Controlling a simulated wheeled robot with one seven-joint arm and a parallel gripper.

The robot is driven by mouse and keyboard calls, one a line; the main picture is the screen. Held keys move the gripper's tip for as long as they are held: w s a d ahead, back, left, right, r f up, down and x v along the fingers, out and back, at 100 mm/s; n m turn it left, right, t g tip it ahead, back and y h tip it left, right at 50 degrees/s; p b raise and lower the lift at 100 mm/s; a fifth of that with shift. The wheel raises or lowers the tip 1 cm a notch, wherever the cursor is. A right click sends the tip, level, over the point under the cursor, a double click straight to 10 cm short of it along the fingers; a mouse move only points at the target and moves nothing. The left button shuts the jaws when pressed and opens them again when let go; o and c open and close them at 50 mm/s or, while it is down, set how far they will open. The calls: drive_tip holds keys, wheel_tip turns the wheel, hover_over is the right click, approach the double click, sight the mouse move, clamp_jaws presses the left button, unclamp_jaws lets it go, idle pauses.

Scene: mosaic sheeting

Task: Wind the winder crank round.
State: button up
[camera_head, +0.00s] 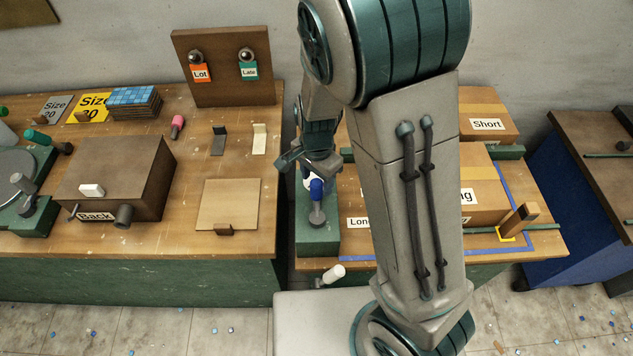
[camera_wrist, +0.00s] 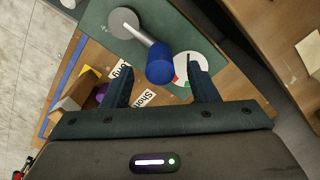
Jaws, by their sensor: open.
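The crank on the green housing (camera_head: 317,238) has a grey hub (camera_wrist: 125,22), a grey arm and a blue knob (camera_wrist: 160,64). The blue knob also shows in the head view (camera_head: 316,188), just below my gripper (camera_head: 311,160). My gripper is open, and in the wrist view its two dark fingers (camera_wrist: 160,76) stand on either side of the knob. I cannot tell whether either finger touches it. A white dial (camera_wrist: 186,70) with red and green marks sits beside the knob, partly hidden by a finger.
My arm hides the middle of the right bench, where cartons labelled Short (camera_head: 487,124) and Long stand. A white-knobbed handle (camera_head: 334,272) sticks out at the bench front. The left bench holds a brown box (camera_head: 118,170) and an upright board (camera_head: 225,70).

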drive_tip(key=shift+f, duration=1.1)
